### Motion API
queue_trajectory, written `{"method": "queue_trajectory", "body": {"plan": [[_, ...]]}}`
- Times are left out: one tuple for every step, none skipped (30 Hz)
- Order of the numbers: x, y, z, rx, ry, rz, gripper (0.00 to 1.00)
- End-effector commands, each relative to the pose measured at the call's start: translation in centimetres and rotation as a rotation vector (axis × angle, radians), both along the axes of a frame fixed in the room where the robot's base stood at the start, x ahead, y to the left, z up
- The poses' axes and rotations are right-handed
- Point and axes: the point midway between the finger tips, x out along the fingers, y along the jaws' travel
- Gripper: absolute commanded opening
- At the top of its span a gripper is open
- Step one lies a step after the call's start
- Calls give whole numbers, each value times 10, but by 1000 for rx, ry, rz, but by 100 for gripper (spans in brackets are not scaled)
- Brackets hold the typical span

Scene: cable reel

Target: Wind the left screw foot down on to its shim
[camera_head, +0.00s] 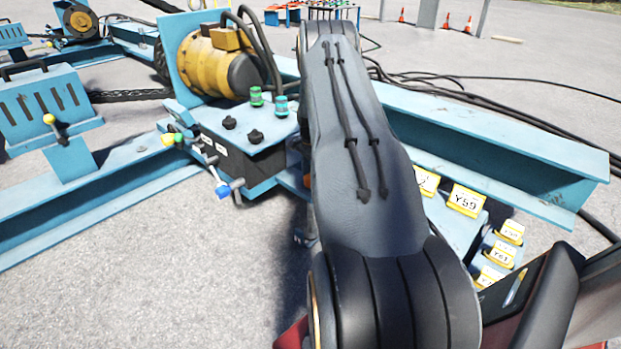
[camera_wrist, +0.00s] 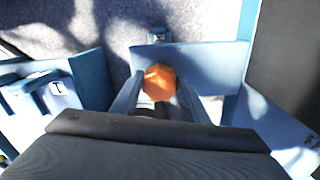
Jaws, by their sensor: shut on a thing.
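An orange many-sided screw head (camera_wrist: 160,77), which I take for the left screw foot's, stands in the middle of the wrist view, in front of a light blue steel plate (camera_wrist: 210,62). My gripper (camera_wrist: 158,88) is shut on this head, with one finger on each side of it. In the head view my grey arm covers the gripper and most of the foot. The lower end of the screw and the shim cannot be made out.
A blue frame beam (camera_head: 490,145) runs to the right behind my arm. A valve box (camera_head: 243,150) with levers and a yellow motor (camera_head: 215,68) stand to the left. Yellow-labelled blocks (camera_head: 466,200) lie right of my arm. Bare ground (camera_head: 170,280) is clear at front left.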

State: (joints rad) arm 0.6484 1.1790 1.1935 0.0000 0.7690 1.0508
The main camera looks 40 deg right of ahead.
Motion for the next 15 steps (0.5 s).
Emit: {"method": "queue_trajectory", "body": {"plan": [[0, 0, 0, 0, 0, -26, 19], [0, 0, 0, 0, 0, -42, 19], [0, 0, 0, 0, 0, -63, 19], [0, 0, 0, 0, 0, -76, 19], [0, 0, 0, 0, 0, -90, 19], [0, 0, 0, 0, 0, -104, 19], [0, 0, 0, 0, 0, -115, 19], [0, 0, 0, 0, 0, -124, 19], [0, 0, 0, 0, 0, -134, 19], [0, 0, 0, 0, 0, -141, 19], [0, 0, 0, 0, 0, -148, 19], [0, 0, 0, 0, 0, -154, 19], [0, 0, 0, 0, 0, -158, 19], [0, 0, 0, 0, 0, -161, 19], [0, 0, 0, 0, 0, -164, 19]]}}
